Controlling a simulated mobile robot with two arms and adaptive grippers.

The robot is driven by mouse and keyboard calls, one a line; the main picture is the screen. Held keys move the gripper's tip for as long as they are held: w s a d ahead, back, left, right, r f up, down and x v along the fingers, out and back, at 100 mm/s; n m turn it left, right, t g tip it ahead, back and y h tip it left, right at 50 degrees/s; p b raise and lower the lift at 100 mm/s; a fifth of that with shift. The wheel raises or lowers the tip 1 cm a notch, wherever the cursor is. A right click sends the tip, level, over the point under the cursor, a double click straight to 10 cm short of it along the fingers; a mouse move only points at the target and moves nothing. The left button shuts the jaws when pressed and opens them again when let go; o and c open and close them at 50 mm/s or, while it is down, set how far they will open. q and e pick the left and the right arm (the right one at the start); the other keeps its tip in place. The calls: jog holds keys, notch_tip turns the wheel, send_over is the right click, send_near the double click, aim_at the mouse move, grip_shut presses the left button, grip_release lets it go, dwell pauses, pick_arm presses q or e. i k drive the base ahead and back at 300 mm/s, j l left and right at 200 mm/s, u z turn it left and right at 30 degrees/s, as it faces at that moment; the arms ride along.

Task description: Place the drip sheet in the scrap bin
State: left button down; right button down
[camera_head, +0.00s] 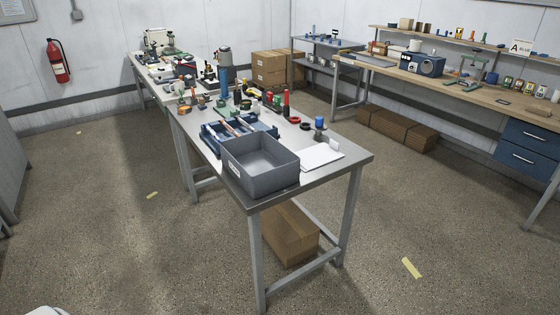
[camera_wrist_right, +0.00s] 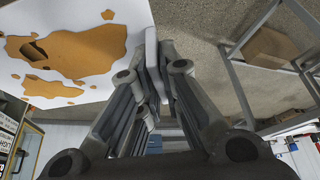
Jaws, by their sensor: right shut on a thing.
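The drip sheet (camera_wrist_right: 130,12) is white with orange-brown stains and fills the upper left of the right wrist view. My right gripper (camera_wrist_right: 157,75) is shut on its edge, which stands between the fingertips. In the head view neither gripper nor this held sheet shows. A grey open bin (camera_head: 262,181) with a small white label stands at the near corner of the metal table. It looks like the scrap bin, but the label is too small to read. The visible inside of the bin looks empty. My left gripper is not in view.
A white flat board (camera_head: 318,157) lies right of the bin, and a blue tray (camera_head: 212,143) of tools is behind it. Several tools and bottles crowd the table (camera_head: 345,165). A cardboard box (camera_head: 289,235) is underneath. The floor around is mostly clear.

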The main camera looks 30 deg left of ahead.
aim_at(256, 169)
jog(key=i, duration=1.6)
jog(key=i+l+u, duration=0.1)
jog(key=i+u, duration=0.25)
jog(key=i, duration=0.15)
jog(key=i+l+u, duration=0.35)
jog(key=i+j, duration=0.1)
